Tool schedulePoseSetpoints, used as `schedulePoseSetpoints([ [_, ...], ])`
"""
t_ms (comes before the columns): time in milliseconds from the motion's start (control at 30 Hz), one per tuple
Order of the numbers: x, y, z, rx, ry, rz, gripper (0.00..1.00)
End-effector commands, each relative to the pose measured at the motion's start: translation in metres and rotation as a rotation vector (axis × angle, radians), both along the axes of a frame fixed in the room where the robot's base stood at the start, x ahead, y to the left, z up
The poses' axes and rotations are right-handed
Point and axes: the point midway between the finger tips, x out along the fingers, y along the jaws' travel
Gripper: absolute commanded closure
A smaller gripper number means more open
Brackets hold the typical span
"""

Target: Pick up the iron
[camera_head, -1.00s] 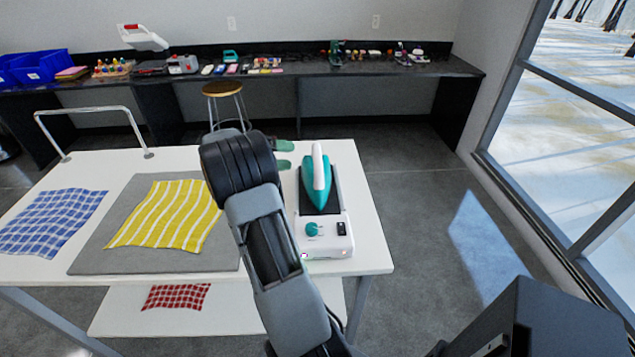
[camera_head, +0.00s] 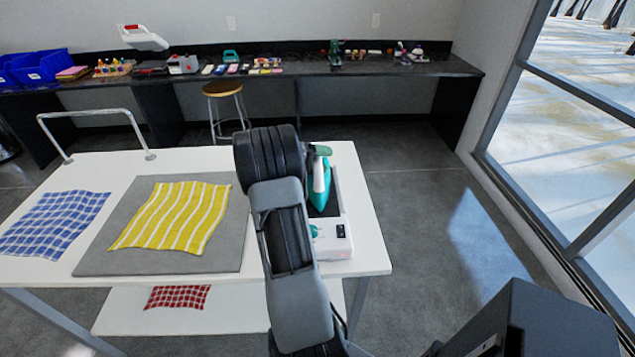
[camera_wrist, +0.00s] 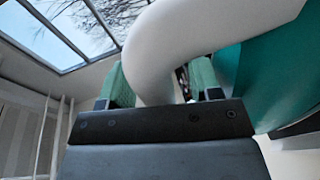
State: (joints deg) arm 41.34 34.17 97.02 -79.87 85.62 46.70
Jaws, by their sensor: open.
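The teal iron (camera_head: 321,194) with a white handle rests on its white and black stand (camera_head: 331,240) at the right of the white table. My arm hides its left side in the head view. My gripper (camera_head: 318,151) is at the far end of the iron, with one green finger showing beyond the handle. In the wrist view, my gripper (camera_wrist: 162,86) is open. The white handle of the iron (camera_wrist: 200,32) is close and curves down between the two green fingers. I cannot tell whether they touch it.
The white table (camera_head: 100,165) also holds a grey mat (camera_head: 100,258) with a yellow striped cloth (camera_head: 175,215) and a blue checked cloth (camera_head: 55,223). A metal rail (camera_head: 95,112) stands at its far left edge. A red checked cloth (camera_head: 178,297) lies on the lower shelf.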

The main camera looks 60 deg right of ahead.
Motion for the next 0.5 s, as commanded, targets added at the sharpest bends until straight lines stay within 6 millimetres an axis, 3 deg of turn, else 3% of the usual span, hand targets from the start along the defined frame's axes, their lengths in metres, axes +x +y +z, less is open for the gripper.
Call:
schedulePoseSetpoints([
  [267,-0.0014,-0.0013,-0.0006,0.0,0.0,0.0,0.43],
  [500,-0.0012,-0.0012,-0.0004,0.0,0.0,0.0,0.66],
])
